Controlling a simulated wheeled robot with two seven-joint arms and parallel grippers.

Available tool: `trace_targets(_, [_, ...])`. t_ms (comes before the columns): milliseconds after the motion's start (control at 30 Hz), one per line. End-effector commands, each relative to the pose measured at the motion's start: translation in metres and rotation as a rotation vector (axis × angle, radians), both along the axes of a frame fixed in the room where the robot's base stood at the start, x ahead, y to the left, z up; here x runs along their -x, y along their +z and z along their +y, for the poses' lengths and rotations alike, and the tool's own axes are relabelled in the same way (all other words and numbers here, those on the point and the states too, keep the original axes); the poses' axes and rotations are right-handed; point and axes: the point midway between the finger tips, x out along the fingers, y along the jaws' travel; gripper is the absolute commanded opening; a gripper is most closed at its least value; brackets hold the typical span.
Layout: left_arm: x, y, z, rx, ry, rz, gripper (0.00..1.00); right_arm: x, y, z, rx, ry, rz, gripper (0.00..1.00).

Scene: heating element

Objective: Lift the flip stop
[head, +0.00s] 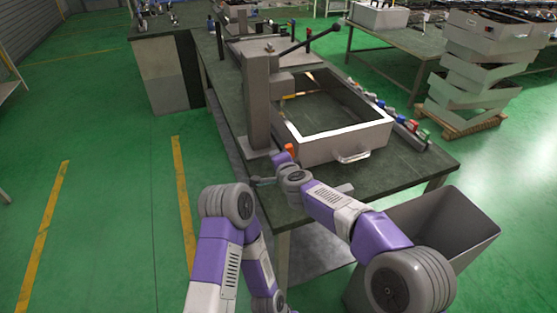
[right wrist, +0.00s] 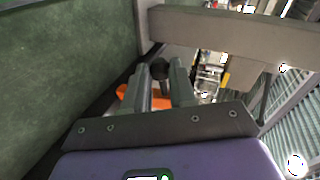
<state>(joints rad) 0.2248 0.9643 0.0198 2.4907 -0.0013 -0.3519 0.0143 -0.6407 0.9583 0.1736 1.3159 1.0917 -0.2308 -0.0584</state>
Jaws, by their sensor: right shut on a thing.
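The orange flip stop (head: 291,149) is at the near left corner of the metal box frame, beside the foot of the grey press column. In the right wrist view its orange parts (right wrist: 125,93) show beside and between my fingers. My right gripper (right wrist: 162,78) is shut on the flip stop, with the two fingers a little apart. A dark round knob (right wrist: 160,69) shows between the fingertips. In the head view the purple hand of my right arm reaches up to the flip stop, and its fingers are mostly hidden.
The open box frame (head: 340,150) with a front handle (head: 353,156) sits on the dark green table (head: 412,168). The grey column (head: 259,105) with its black lever stands left of it. A grey bin (head: 450,225) stands on the floor at the right.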

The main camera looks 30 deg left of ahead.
Motion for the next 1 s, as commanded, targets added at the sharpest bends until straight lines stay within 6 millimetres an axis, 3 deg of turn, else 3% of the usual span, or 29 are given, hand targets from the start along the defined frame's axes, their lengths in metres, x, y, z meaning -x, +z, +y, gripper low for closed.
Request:
trace_targets(33, [0.000, 0.000, 0.000, 0.000, 0.000, 0.000, 0.43, 0.000, -0.004, 0.000, 0.008, 0.001, 0.000, 0.00])
trace_targets(67, [0.000, 0.000, 0.000, 0.000, 0.000, 0.000, 0.43, 0.000, -0.004, 0.000, 0.008, 0.001, 0.000, 0.30])
trace_targets(100, [0.000, 0.000, 0.000, 0.000, 0.000, 0.000, 0.43, 0.000, -0.004, 0.000, 0.008, 0.001, 0.000, 0.36])
trace_targets(467, [0.000, -0.001, 0.000, 0.000, 0.000, 0.000, 0.43, 0.002, 0.000, -0.002, 0.003, 0.001, 0.000, 0.36])
trace_targets(1000, [0.000, -0.007, 0.000, 0.000, 0.000, 0.000, 0.43, 0.047, 0.024, -0.043, 0.005, 0.001, 0.000, 0.36])
